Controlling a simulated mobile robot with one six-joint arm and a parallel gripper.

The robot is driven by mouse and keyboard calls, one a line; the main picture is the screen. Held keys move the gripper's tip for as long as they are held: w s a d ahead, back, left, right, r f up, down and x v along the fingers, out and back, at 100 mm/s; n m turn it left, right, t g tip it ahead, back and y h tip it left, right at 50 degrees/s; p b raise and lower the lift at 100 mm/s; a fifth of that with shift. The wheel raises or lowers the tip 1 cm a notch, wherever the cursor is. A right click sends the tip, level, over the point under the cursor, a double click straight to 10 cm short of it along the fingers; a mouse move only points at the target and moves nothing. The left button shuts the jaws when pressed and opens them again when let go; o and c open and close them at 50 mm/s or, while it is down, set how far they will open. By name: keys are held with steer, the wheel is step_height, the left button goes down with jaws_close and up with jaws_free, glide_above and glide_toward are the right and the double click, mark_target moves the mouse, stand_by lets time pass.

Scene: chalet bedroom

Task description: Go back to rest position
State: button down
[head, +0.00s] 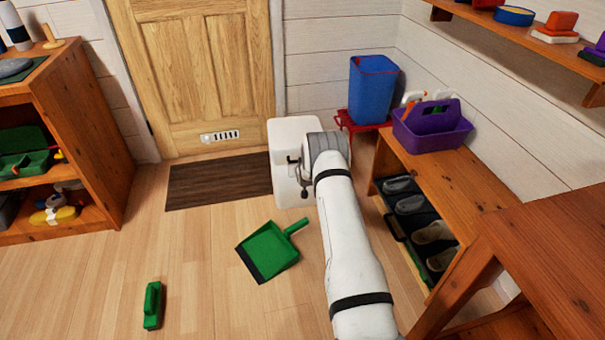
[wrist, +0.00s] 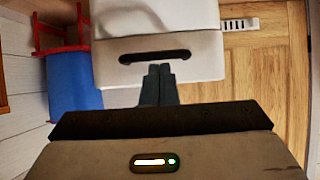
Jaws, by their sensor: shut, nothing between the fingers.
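My arm reaches forward in the head view, its end in front of a white box-shaped bin (head: 294,190) by the door. My gripper (wrist: 160,70) shows in the wrist view, its dark fingers together and nothing between them. The fingertips overlap the lower edge of the white bin (wrist: 205,65), just below its dark slot. I cannot tell whether they touch it. In the head view the gripper is mostly hidden behind my wrist.
A green dustpan (head: 268,252) and green brush (head: 152,305) lie on the wooden floor. A dark mat (head: 215,183) lies before the door (head: 200,70). A bench (head: 455,185) with shoes and a purple caddy (head: 430,132) stands right, beside a blue bin (head: 372,92). A shelf (head: 92,130) stands left.

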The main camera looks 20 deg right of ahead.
steer(key=s+f, duration=0.2)
steer(key=s, duration=0.2)
steer(key=s+a+r+g+p, duration=0.15)
steer(key=r+p, duration=0.25)
steer(key=r, duration=0.6)
steer(key=s+a+r+p, duration=0.1)
steer(key=a+r+p, duration=0.2)
steer(key=r, duration=0.8)
steer(key=s+a+r+g+p, duration=0.1)
steer(key=s+a+r+p, duration=0.1)
steer(key=s+r, duration=0.35)
steer(key=s+a+r+n+g+y+p, duration=0.1)
steer(key=s+r+p, duration=0.15)
steer(key=r, duration=0.65)
steer(key=s+a+r+g+p, duration=0.1)
steer(key=s+a+r+p, duration=0.15)
steer(key=r, duration=0.55)
steer(key=s+a+r+g+p, duration=0.3)
steer(key=s+r+p, duration=0.5)
steer(key=s+r, duration=0.95)
steer(key=s+a+r+p, duration=0.1)
steer(key=s+r+p, duration=0.1)
steer(key=s, duration=0.8)
steer(key=s+a+r+n+g+y+p, duration=0.1)
steer(key=s+a+r+p, duration=0.1)
steer(key=s, duration=0.8)
steer(key=shift+s+a+r+p, duration=0.3)
steer(key=shift+r+p, duration=0.35)
steer(key=shift+p, duration=0.15)
